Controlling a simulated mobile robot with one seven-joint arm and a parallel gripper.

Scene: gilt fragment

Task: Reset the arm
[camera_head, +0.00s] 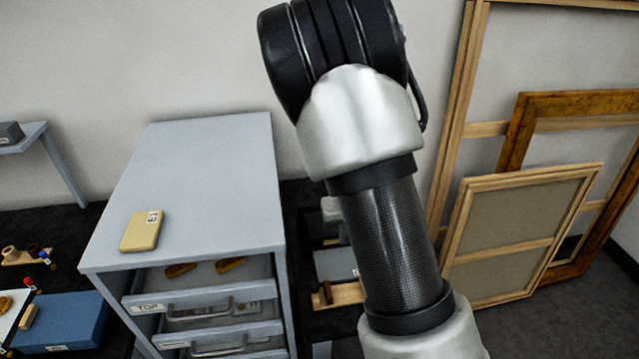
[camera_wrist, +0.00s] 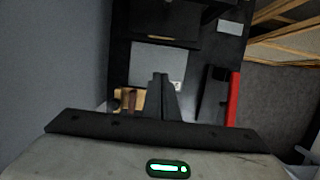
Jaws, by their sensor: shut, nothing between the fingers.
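My arm rises through the middle of the head view, with its silver and black links and a carbon-patterned section in front of the wall. My gripper is not visible in the head view. In the wrist view my gripper (camera_wrist: 160,95) is shut, its dark fingers together and empty. It points toward a dark shelf unit with a grey box (camera_wrist: 160,62) and a small wooden tray (camera_wrist: 124,101) behind the fingers.
A grey drawer cabinet (camera_head: 205,185) stands at left with a tan box (camera_head: 142,231) on top and its top drawer (camera_head: 205,293) partly open. Wooden frames (camera_head: 515,235) lean on the wall at right. A blue box (camera_head: 62,322) lies at lower left.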

